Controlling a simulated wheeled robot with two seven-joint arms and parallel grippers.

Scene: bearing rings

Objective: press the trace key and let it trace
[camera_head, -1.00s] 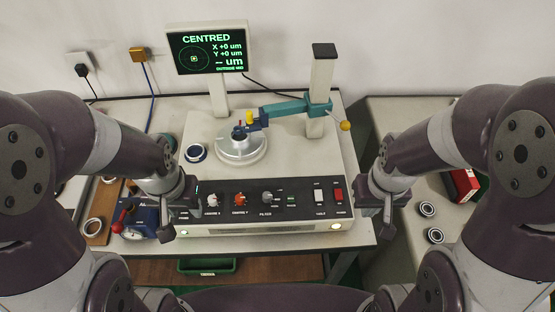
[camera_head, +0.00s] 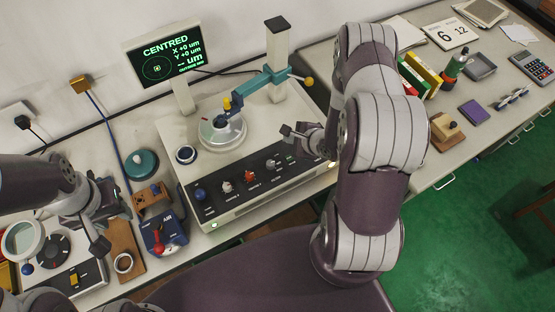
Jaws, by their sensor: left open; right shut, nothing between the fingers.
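The instrument's front panel (camera_head: 232,195) carries several knobs and keys. A small green key (camera_head: 291,157) sits near its right part; its label is too small to read now. My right gripper (camera_head: 298,135) is shut and empty, close above and behind that key; I cannot tell whether it touches anything. The screen (camera_head: 163,57) reads CENTRED, X +0 um, Y +0 um, with dashes for the last value. A ring sits on the round turntable (camera_head: 222,132) under the gauge arm (camera_head: 262,82). My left gripper (camera_head: 113,224) is open over the left bench.
A blue device (camera_head: 164,238), a wooden block (camera_head: 152,200), a teal round item (camera_head: 141,164) and a loose ring (camera_head: 123,263) lie left of the instrument. Another ring (camera_head: 186,154) lies beside the turntable. A right bench holds binders, a calendar (camera_head: 451,33) and a calculator (camera_head: 533,67).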

